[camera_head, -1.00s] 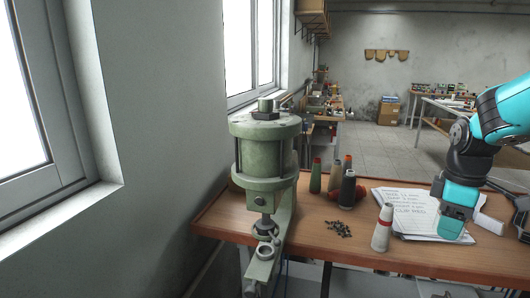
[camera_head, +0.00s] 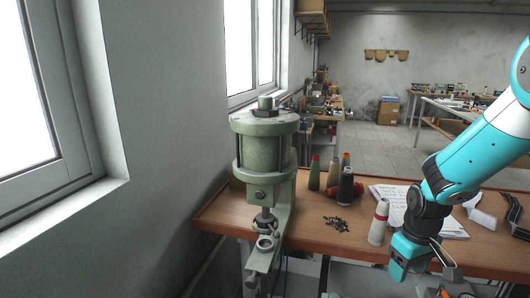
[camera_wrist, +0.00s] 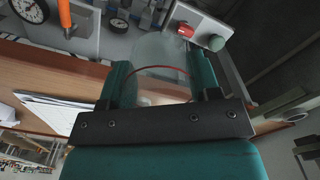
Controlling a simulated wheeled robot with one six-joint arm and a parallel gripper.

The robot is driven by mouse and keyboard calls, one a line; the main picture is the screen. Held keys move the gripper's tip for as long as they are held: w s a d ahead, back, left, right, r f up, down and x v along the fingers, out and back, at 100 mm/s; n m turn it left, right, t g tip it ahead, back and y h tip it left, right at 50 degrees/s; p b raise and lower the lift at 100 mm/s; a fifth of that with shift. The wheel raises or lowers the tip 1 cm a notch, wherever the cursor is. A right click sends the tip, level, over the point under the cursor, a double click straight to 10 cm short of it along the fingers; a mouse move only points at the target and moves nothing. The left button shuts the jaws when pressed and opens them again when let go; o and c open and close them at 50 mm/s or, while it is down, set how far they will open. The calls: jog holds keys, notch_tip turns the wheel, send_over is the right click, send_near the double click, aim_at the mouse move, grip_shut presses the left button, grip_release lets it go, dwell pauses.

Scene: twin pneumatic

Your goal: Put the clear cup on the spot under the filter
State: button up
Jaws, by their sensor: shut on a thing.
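My gripper (camera_wrist: 160,82) is shut on a clear cup (camera_wrist: 165,52). In the wrist view the cup is see-through, with a thin red line across it, between the two teal fingers. In the head view my gripper (camera_head: 400,268) points down at the table's front edge, right of the green press-like machine (camera_head: 265,150); the cup cannot be made out there. I cannot pick out a filter or a marked spot with certainty in either view.
A white cone with a red band (camera_head: 379,222) stands close left of my gripper. The wrist view shows a button box (camera_wrist: 200,32) and a gauge (camera_wrist: 30,8).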

jog(key=s+a+f+m, duration=0.2)
jog(key=s+f, duration=0.3)
jog(key=f, duration=0.6)
jog(key=shift+s+a+f+m, duration=0.2)
jog(key=shift+a+f+m, duration=0.1)
jog(key=shift+m, duration=0.4)
